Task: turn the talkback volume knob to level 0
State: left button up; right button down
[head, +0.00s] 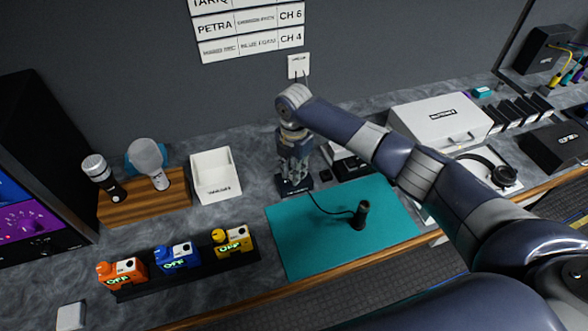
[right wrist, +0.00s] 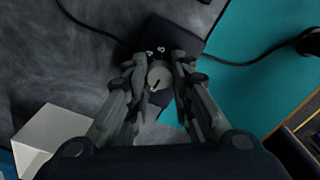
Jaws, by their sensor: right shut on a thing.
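The talkback volume knob (right wrist: 159,77) is a round grey knob with a dark pointer line, which slants toward the lower left in the right wrist view. It sits on a small dark box (right wrist: 190,42) with small white digits beyond the knob, too small to read surely. My right gripper (right wrist: 158,72) points down, with one finger on each side of the knob, shut on it. In the head view my right gripper (head: 295,160) is over the dark box (head: 294,186) at the teal mat's back left corner and hides the knob. My left gripper is not in view.
A teal mat (head: 300,245) bears a black stand (head: 360,215) with a cable to the box. A white tray (head: 215,178) and a wooden microphone holder (head: 140,203) stand left. Several coloured packs marked OFF (head: 176,256) stand in front. A white case (head: 440,118) stands right.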

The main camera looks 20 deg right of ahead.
jog(key=shift+w+n, duration=0.1)
jog(key=shift+n, duration=0.3)
jog(key=c, duration=1.4)
grip_release()
jog(key=shift+o, duration=0.2)
jog(key=shift+r, duration=0.1)
notch_tip(320, 180, up, 12)
